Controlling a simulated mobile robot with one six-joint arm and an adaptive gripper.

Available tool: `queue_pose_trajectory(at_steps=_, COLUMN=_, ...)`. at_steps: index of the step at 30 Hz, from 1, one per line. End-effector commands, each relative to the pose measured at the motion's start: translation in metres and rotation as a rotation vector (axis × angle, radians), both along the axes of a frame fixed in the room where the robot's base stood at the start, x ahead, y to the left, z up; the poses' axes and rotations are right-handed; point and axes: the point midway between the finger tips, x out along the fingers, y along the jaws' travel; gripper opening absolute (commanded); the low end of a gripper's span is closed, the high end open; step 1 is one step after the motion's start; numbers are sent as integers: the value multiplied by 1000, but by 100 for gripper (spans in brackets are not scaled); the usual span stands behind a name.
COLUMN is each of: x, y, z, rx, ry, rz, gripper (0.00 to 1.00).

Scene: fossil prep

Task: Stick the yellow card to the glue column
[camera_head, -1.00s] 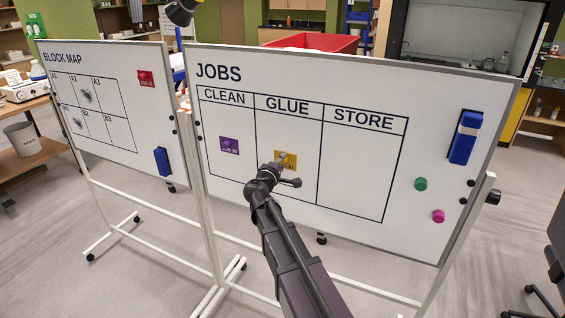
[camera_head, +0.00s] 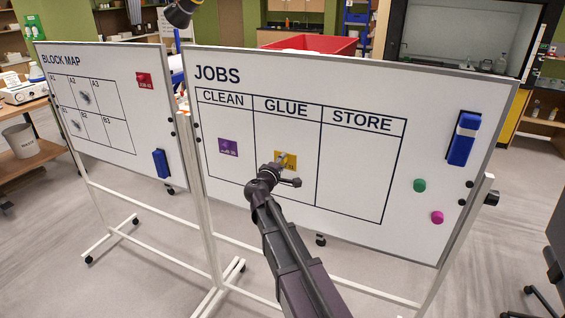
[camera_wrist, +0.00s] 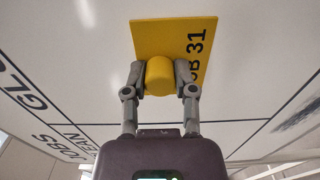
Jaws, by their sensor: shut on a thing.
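The yellow card (camera_head: 290,160) is in the GLUE column of the JOBS whiteboard (camera_head: 365,185), below the column's heading. In the wrist view the yellow card (camera_wrist: 192,38) looks flat against or very close to the white board; I cannot tell if it touches. A round yellow knob (camera_wrist: 160,74) stands out from its face. My gripper (camera_wrist: 158,80) is shut on this knob, one finger on each side. In the head view my gripper (camera_head: 281,164) covers the card's lower left part.
A purple card (camera_head: 228,147) is in the CLEAN column. The STORE column is empty. A blue eraser (camera_head: 463,138), a green magnet (camera_head: 420,185) and a pink magnet (camera_head: 437,217) are on the board's right side. The BLOCK MAP board (camera_head: 135,120) stands at left.

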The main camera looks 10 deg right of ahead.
Motion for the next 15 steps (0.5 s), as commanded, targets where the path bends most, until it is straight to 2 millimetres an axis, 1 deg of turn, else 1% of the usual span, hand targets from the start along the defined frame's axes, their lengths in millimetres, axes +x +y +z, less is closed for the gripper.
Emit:
queue_pose_trajectory(at_steps=5, x=0, y=0, z=0, rx=0, ry=0, rz=0, gripper=13)
queue_pose_trajectory(at_steps=6, x=0, y=0, z=0, rx=0, ry=0, rz=0, gripper=47)
queue_pose_trajectory(at_steps=9, x=0, y=0, z=0, rx=0, ry=0, rz=0, gripper=76)
queue_pose_trajectory(at_steps=15, x=0, y=0, z=0, rx=0, ry=0, rz=0, gripper=76)
